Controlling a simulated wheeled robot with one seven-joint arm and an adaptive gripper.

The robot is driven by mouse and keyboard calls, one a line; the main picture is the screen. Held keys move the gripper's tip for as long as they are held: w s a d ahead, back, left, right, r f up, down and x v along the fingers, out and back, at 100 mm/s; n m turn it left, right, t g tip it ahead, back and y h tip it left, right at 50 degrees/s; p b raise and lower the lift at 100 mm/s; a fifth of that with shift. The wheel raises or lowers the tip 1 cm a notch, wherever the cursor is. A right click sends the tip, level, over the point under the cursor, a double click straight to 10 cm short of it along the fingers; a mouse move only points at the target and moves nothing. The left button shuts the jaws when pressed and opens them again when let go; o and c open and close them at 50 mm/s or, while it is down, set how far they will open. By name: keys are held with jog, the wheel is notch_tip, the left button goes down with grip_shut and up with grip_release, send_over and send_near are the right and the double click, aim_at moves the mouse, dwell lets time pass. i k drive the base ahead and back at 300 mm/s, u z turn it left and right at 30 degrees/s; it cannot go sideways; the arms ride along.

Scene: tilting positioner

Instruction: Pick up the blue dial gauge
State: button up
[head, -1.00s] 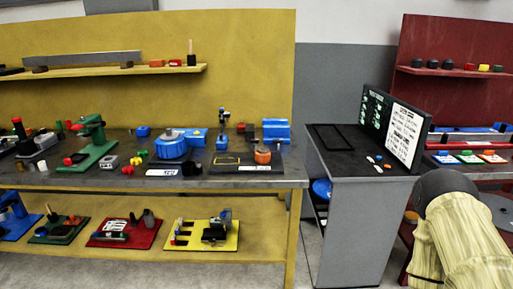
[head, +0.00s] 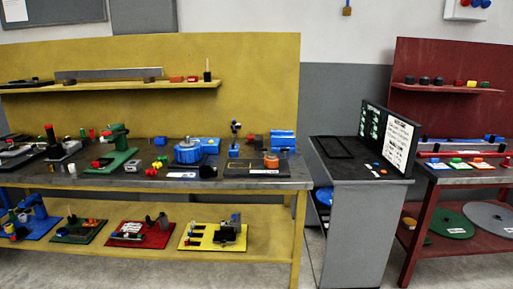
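I cannot tell for sure which thing is the blue dial gauge. On the yellow bench, a small blue block with a thin dark upright post (head: 234,150) stands right of the middle and may be the gauge's stand. Left of it is a round blue device with a grey top (head: 187,153). A blue block (head: 283,141) stands at the back right of the bench. No dial face can be made out at this size. My gripper is not in view.
The yellow bench (head: 256,184) is crowded; a green stand (head: 119,152) is on its left. Its lower shelf holds coloured boards. A grey cabinet (head: 350,232) with an upright notice panel stands right of it, then a red bench (head: 463,172). Open floor shows between them.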

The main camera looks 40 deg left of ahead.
aim_at(235, 152)
jog(key=z, duration=0.05)
jog(key=i, duration=1.6)
jog(key=u, duration=1.3)
jog(key=i, duration=0.8)
jog(key=u, duration=0.9)
